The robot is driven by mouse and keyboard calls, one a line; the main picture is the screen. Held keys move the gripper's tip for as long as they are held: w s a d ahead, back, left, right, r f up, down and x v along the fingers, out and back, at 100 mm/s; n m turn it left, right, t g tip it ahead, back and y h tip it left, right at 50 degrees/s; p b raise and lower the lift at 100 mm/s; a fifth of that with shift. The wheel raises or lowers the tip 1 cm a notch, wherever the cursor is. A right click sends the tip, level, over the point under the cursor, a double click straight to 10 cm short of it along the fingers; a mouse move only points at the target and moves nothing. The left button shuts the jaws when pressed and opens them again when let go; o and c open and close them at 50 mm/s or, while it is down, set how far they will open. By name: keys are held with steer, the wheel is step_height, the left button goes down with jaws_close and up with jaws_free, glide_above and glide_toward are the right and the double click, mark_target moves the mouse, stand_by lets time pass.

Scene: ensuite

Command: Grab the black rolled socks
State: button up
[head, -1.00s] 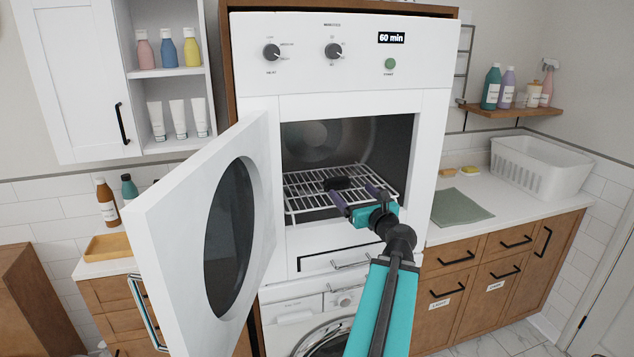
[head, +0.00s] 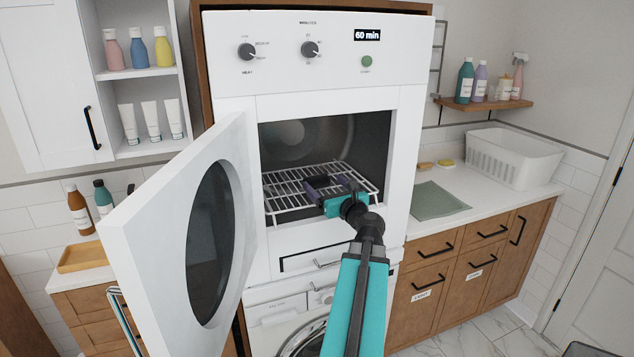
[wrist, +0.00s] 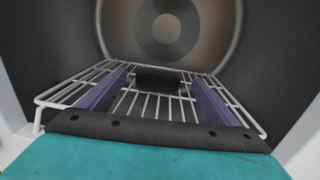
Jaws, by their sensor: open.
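The black rolled socks (wrist: 158,79) lie on the white wire rack inside the open dryer. In the wrist view they sit ahead, between the lines of my two purple fingers, close to the fingertips. In the head view the socks (head: 318,179) show as a small dark shape partly hidden by my gripper (head: 330,185). My gripper is open and reaches through the dryer opening just above the rack. In the wrist view my gripper (wrist: 158,84) has its fingers wide apart on either side of the socks. Whether a finger touches them I cannot tell.
The wire rack (head: 285,205) fills the lower part of the dryer cavity. The dryer door (head: 150,240) stands open on the left. The dryer's right wall is close to my arm. A white basket (head: 510,160) and green cloth (head: 437,200) are on the right counter.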

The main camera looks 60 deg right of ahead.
mark_target(320, 179)
steer(key=shift+p+x, duration=0.45)
steer(key=shift+x, duration=2.05)
steer(key=shift+d, duration=0.1)
steer(key=shift+p+x, duration=0.85)
steer(key=shift+x, duration=1.65)
steer(key=shift+r, duration=0.1)
steer(key=c, duration=1.1)
